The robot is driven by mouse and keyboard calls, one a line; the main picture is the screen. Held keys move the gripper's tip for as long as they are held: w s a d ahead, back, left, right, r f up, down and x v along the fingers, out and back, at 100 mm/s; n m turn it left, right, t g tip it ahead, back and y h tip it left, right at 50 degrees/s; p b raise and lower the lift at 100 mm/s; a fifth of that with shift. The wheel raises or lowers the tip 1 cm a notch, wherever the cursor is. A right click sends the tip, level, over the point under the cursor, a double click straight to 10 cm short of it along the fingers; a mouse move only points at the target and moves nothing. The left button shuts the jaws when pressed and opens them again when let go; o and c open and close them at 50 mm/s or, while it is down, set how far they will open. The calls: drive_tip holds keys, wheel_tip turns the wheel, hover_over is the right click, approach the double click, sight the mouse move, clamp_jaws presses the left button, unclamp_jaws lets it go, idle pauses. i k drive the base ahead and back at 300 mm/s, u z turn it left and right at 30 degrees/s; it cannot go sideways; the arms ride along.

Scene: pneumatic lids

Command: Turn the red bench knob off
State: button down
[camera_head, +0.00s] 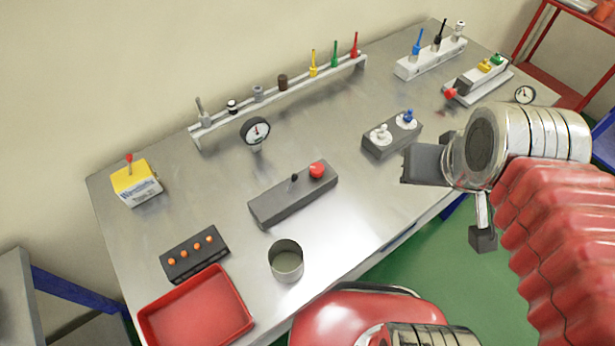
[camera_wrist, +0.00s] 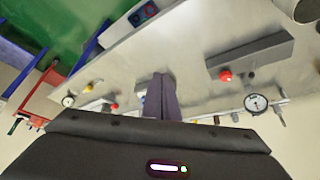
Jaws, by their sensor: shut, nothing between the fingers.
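A red round knob (camera_head: 317,170) sits on the right end of a dark grey block (camera_head: 270,207) in the middle of the bench, beside a small black lever (camera_head: 294,178). It also shows in the wrist view (camera_wrist: 225,75), right of the fingers. A second red knob (camera_head: 450,93) is on a light-coloured unit at the back right. My gripper (camera_head: 408,164) is right of the dark block, near the grey block with white and blue knobs. Its fingers (camera_wrist: 162,82) are together and empty, apart from both red knobs. I cannot tell its exact height above the bench.
A two-knob grey block (camera_head: 392,139) is close to my gripper. A gauge (camera_head: 255,131) stands behind the dark block. A metal cup (camera_head: 286,261), a red tray (camera_head: 196,310) and an orange-button box (camera_head: 194,254) are at front left. A rack (camera_head: 284,92) lines the back.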

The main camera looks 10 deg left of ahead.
sight(316, 168)
drive_tip(key=u, duration=0.55)
drive_tip(key=k, duration=0.45)
drive_tip(key=u, duration=0.2)
drive_tip(key=i, duration=0.5)
